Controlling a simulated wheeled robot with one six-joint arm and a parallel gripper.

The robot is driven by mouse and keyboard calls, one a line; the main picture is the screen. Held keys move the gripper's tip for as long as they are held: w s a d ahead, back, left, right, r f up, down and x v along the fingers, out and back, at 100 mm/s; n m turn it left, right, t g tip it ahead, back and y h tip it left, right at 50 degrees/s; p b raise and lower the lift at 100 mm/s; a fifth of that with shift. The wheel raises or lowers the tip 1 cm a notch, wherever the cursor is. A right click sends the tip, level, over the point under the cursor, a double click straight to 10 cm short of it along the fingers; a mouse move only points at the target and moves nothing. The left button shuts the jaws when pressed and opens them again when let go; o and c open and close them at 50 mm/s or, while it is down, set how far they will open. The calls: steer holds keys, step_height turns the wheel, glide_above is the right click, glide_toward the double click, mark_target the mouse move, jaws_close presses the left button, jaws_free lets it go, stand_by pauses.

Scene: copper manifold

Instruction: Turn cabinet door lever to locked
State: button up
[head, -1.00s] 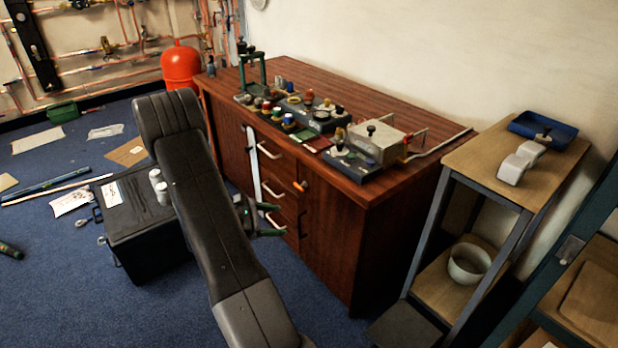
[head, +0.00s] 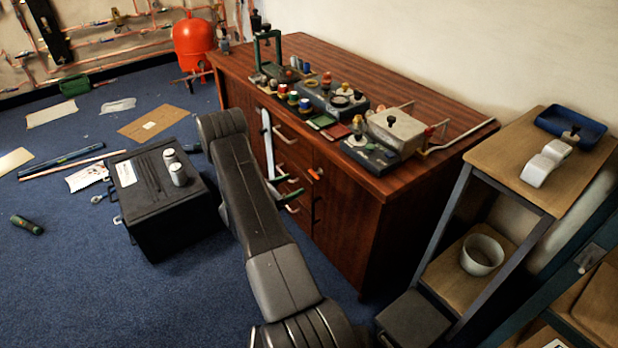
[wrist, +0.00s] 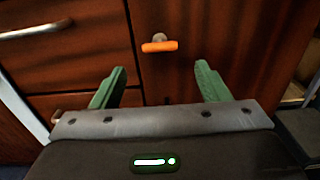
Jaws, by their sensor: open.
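The orange door lever (wrist: 160,46) lies roughly horizontal on the wooden cabinet door, on a round metal base, in the wrist view. In the head view the lever (head: 315,174) shows as a small orange spot near the top of the cabinet door (head: 342,217). My gripper (wrist: 160,82) has its two green fingers wide apart, with nothing between them. The lever appears beyond the fingertips, between them in the picture and apart from them. In the head view my gripper (head: 289,190) is partly hidden behind my arm, in front of the drawers.
Drawers with metal handles (wrist: 35,30) are left of the door. A black case (head: 165,215) stands on the floor at left. A wooden shelf unit (head: 535,165) is at right.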

mark_target(312, 175)
steer(key=x, duration=0.7)
steer(key=shift+w+d, duration=0.2)
steer(key=shift+d, duration=0.05)
steer(key=shift+c, duration=0.4)
steer(key=c, duration=0.9)
steer(key=shift+b, duration=0.3)
